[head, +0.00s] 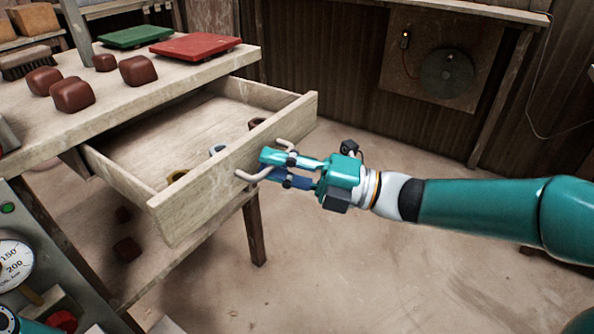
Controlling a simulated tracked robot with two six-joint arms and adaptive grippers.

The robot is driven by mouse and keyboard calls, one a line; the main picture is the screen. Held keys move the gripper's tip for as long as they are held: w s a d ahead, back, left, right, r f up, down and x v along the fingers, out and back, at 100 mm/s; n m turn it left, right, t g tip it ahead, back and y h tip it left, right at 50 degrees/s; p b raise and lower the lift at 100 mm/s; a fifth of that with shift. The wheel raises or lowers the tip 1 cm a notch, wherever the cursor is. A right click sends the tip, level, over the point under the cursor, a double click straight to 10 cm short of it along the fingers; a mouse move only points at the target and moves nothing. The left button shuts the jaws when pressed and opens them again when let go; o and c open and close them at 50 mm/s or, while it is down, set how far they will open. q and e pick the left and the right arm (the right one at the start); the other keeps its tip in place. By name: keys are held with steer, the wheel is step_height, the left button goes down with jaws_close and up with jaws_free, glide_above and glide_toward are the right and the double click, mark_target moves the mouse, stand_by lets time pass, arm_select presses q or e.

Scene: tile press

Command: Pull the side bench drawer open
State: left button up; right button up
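The side bench drawer (232,170) is pale wood and stands pulled well out of the wooden bench (190,85), its inside showing. Its curved metal handle (250,176) is on the front panel. My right gripper (268,167) reaches in from the right, with its two fingers at the middle of the handle, one above and one below. The fingers appear closed on the bar, which they partly hide.
Small ring-like items, one yellow (178,175), lie in the drawer. Dark red lumps (72,95), a green tile (135,37) and a red tile (195,46) sit on the bench top. A panel with a gauge (14,262) stands at lower left. Floor at right is clear.

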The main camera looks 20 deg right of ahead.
steer(key=v, duration=1.1)
steer(key=shift+s+d+f, duration=0.2)
steer(key=shift+d, duration=0.1)
steer(key=shift+a, duration=0.1)
